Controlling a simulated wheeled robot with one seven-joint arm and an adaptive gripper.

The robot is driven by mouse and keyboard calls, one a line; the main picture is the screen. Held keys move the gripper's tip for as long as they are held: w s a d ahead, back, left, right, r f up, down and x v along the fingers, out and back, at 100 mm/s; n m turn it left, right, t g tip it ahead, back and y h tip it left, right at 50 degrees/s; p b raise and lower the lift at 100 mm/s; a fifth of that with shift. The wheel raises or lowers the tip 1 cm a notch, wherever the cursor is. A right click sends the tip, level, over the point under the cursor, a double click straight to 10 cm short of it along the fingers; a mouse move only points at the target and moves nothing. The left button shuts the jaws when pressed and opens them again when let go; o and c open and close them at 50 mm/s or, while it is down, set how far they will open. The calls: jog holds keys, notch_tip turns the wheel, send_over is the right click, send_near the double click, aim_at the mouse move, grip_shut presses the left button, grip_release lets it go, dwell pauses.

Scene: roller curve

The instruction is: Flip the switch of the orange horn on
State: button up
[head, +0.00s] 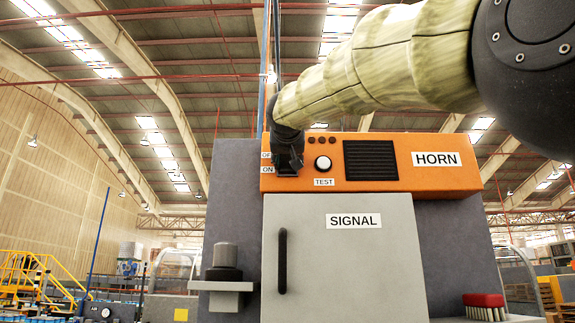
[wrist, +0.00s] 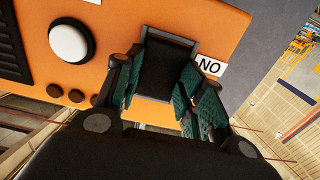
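The orange horn box (head: 396,178) sits on top of a grey cabinet and carries a HORN label. Its black switch (wrist: 168,62) is at the left end of the face, by OFF and ON labels. In the head view my gripper (head: 289,158) is in front of the switch and hides most of it. In the wrist view my gripper (wrist: 165,95) has its green-padded fingers apart, one on each side of the switch. I cannot tell whether the fingers touch it or which way the switch is tilted. The ON label (wrist: 209,66) shows upside down beside it.
A white TEST button (head: 323,163) is right of the switch, with a black grille (head: 370,160) beyond. Below is the grey SIGNAL door (head: 345,265) with a black handle (head: 282,261). A grey shelf (head: 221,286) and a red brush (head: 485,302) flank it.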

jog(key=shift+c, duration=1.2)
jog(key=b, duration=0.3)
jog(key=shift+f+t, duration=0.35)
jog(key=shift+t, duration=0.05)
jog(key=shift+r+t+b, duration=0.15)
jog(key=shift+t+b, duration=0.15)
jog(key=shift+b, duration=0.4)
jog(key=o, duration=1)
jog(key=shift+s+r, duration=0.1)
jog(key=shift+s, duration=0.05)
jog(key=shift+d+r+p, duration=0.1)
jog(key=shift+r+p, duration=0.15)
jog(key=shift+p, duration=0.85)
jog(key=shift+g+p, duration=0.7)
jog(key=shift+p, duration=0.55)
